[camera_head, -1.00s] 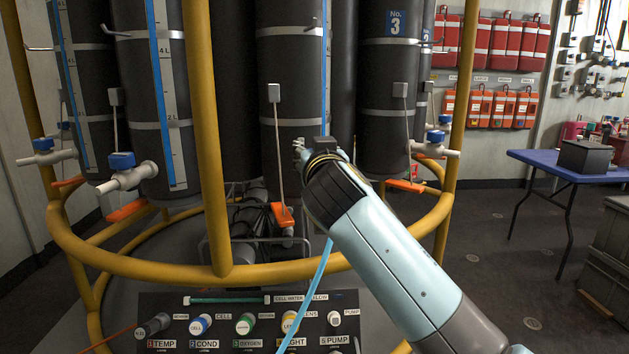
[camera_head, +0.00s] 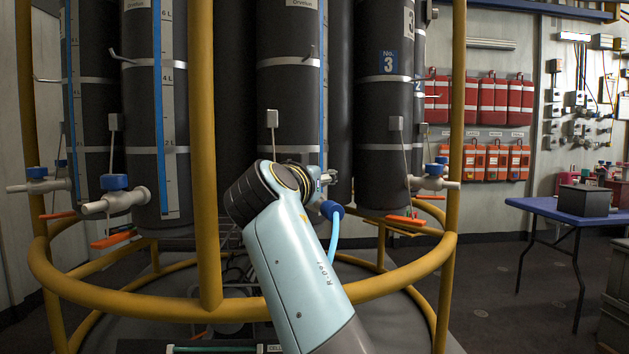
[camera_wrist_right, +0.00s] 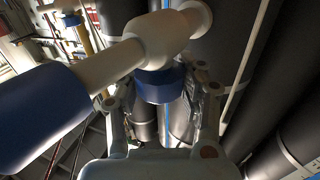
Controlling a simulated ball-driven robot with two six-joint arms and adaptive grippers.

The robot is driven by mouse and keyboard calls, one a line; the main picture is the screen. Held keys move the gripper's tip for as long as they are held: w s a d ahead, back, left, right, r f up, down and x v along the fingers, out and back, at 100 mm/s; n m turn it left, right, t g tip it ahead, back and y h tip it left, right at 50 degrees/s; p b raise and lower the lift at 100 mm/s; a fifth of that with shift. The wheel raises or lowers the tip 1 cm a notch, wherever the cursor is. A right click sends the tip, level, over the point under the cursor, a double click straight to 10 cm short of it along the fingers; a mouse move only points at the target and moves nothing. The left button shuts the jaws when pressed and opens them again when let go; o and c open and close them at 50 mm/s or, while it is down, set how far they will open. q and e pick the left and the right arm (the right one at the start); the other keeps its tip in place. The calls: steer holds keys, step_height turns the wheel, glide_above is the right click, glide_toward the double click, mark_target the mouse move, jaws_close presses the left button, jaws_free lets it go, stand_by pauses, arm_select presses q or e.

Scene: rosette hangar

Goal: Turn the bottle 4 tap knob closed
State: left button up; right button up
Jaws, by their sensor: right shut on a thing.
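In the right wrist view, a round blue tap knob (camera_wrist_right: 160,86) sits on a pale tap body (camera_wrist_right: 160,38). My right gripper (camera_wrist_right: 162,94) has a finger on each side of the knob and is shut on it. A blue hose connector (camera_wrist_right: 40,112) is on the pipe's left end. In the head view, my right gripper (camera_head: 318,178) is at the front of the middle dark bottle (camera_head: 290,88); my arm hides most of the tap and knob. That bottle's number is not readable. The blue connector (camera_head: 331,209) shows with its light-blue hose. My left gripper is not in view.
A yellow ring frame (camera_head: 385,285) and upright yellow post (camera_head: 203,150) stand around the bottles, close to my arm. Other blue-knobbed taps show at left (camera_head: 115,182) and right (camera_head: 436,167).

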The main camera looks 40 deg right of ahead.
steer(key=shift+f, duration=0.2)
steer(key=o, duration=1.3)
steer(key=shift+r, duration=0.1)
steer(key=shift+c, duration=0.2)
steer(key=shift+r, duration=0.1)
step_height(320, 180, up, 10)
steer(key=shift+f, duration=0.1)
steer(key=shift+a+f, duration=0.1)
